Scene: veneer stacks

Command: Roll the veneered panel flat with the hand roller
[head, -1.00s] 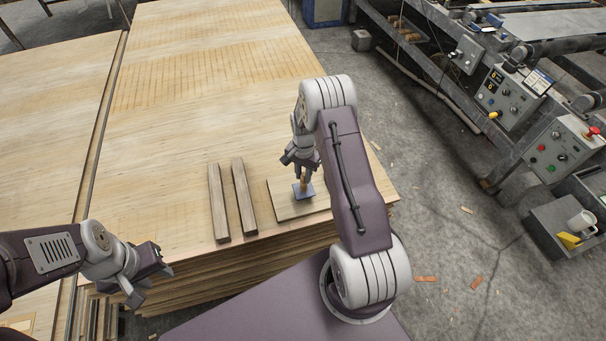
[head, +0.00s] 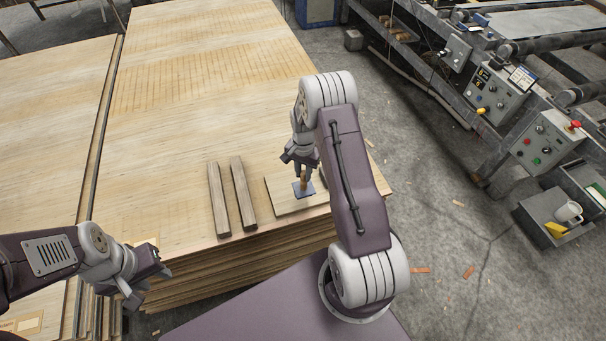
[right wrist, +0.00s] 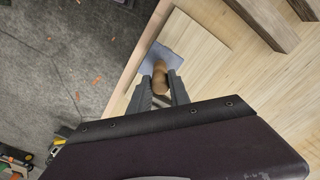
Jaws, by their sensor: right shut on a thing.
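The hand roller has a blue-grey head (head: 304,190) and a wooden handle (head: 304,179). My right gripper (head: 303,171) is shut on the handle, and the head rests on or just above the panel; I cannot tell which. The pale veneered panel (head: 286,206) lies on the plywood stack near its front right corner, partly hidden by my right arm. In the right wrist view the roller head (right wrist: 172,58) is over the panel (right wrist: 202,38), near its edge, with the handle between my fingers (right wrist: 161,86). My left gripper (head: 150,277) is open and empty, off the stack's front edge.
Two dark wood strips (head: 218,200) (head: 243,195) lie left of the panel on the large plywood stack (head: 160,160). Another stack (head: 40,130) stands to the left. A machine with control boxes (head: 545,142) and a grey bin with a mug (head: 568,212) are at the right.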

